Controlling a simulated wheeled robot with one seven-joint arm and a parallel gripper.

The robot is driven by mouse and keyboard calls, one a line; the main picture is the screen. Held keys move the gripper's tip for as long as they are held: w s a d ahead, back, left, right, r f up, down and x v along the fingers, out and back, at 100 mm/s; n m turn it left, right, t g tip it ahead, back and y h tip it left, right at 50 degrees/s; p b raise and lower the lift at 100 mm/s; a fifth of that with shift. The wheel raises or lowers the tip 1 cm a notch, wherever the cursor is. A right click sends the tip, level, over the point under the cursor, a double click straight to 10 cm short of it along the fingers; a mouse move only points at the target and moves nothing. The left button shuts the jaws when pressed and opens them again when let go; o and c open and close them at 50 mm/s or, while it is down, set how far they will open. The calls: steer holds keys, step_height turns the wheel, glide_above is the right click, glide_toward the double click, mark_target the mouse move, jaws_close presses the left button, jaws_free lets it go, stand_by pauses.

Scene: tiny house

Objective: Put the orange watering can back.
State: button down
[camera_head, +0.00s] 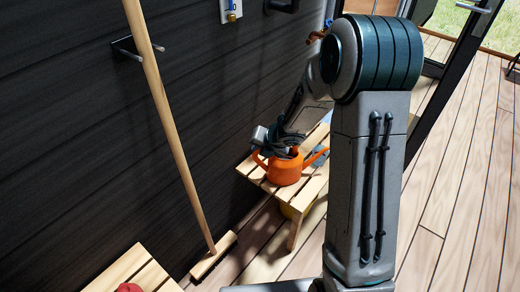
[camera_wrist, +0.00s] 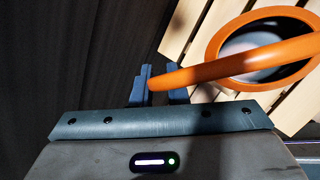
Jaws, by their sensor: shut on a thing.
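The orange watering can (camera_head: 284,174) is at the slatted wooden bench (camera_head: 310,190) by the dark wall, its spout toward the right. It looks upright; I cannot tell whether its base touches the slats or is just above them. In the wrist view the can's open rim (camera_wrist: 212,42) and curved handle (camera_wrist: 225,68) show over the pale slats. My gripper (camera_wrist: 160,84) is shut on the handle, with a blue finger on either side of it. In the head view the fingertips are hard to make out behind the can's rim and handle.
A long wooden-handled broom or brush (camera_head: 180,150) leans on the dark wall beside a wall hook (camera_head: 130,47). A second slatted wooden seat (camera_head: 130,272) with a red object (camera_head: 129,288) is at lower left. Plank floor (camera_head: 455,190) is clear on the right, near a glass door.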

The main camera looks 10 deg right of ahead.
steer(key=c, duration=1.8)
jaws_free()
steer(key=shift+f, duration=0.1)
steer(key=o, duration=0.4)
steer(key=shift+c, duration=0.2)
